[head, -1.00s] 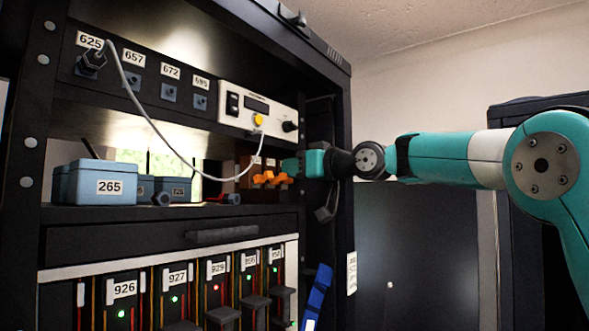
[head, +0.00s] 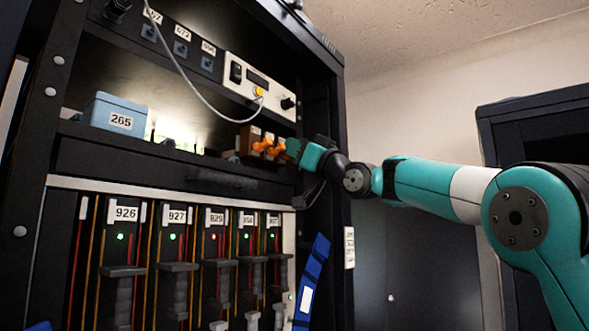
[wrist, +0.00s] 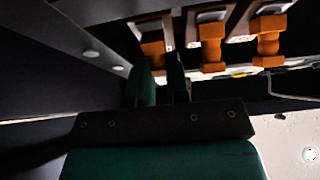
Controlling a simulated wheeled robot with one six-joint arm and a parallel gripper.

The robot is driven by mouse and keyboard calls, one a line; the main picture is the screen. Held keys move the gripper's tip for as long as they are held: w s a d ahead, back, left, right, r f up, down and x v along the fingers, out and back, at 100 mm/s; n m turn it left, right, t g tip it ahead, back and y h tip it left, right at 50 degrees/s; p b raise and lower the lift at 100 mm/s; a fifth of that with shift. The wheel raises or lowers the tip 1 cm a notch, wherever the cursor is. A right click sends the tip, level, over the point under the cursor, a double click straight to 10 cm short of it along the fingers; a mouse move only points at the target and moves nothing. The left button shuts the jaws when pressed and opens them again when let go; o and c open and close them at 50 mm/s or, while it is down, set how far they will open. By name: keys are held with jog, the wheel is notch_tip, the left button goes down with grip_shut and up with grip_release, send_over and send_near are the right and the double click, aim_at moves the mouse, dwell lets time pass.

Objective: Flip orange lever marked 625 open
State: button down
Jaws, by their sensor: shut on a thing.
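Three orange levers (head: 262,146) stick out from a brown block (head: 246,139) on the shelf in the head view. White labels sit above them, too small to read. My gripper (head: 289,148) reaches in from the right at the rightmost lever. In the wrist view, my gripper's two fingers (wrist: 160,70) are close together at the leftmost orange lever (wrist: 153,50) and shut on it. The fingers hide the lower part of that lever. The middle lever (wrist: 212,52) and the far lever (wrist: 268,38) stand free to the right.
A blue box marked 265 (head: 117,113) stands left on the shelf. Below are numbered modules (head: 175,245). The rack's right post (head: 332,120) is close to my arm.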

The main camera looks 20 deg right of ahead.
jog(key=shift+f+t+y+b, duration=0.4)
jog(key=shift+t+b, duration=0.1)
jog(key=shift+b, duration=0.35)
jog(key=shift+r, duration=0.1)
jog(key=c, duration=1.4)
grip_release()
jog(key=shift+s+d, duration=0.1)
jog(key=b+v, duration=1)
jog(key=v, duration=0.7)
jog(key=shift+f, duration=0.35)
